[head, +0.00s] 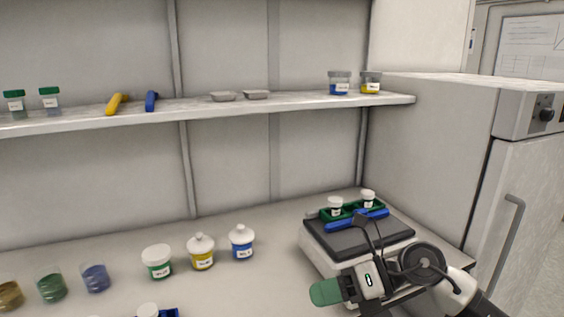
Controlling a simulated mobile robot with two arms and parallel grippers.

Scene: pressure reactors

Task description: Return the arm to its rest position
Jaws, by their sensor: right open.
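My right gripper (362,262) is open, at the lower right, in front of the grey device with the dark top (345,242). Its arm comes in from the bottom right corner. A flat green piece (325,292) shows at the left of the gripper; I cannot tell whether it belongs to the gripper or lies behind it. My left gripper is not in view. A green rack (350,210) with two white-capped vials and a blue bar (357,219) are on the device, just behind the gripper.
White-capped jars (201,251) and open coloured beakers (52,286) line the bench's left half. A shelf (250,106) above holds jars, handles and small trays. A grey cabinet wall (425,150) stands right of the device. The bench between the jars and device is clear.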

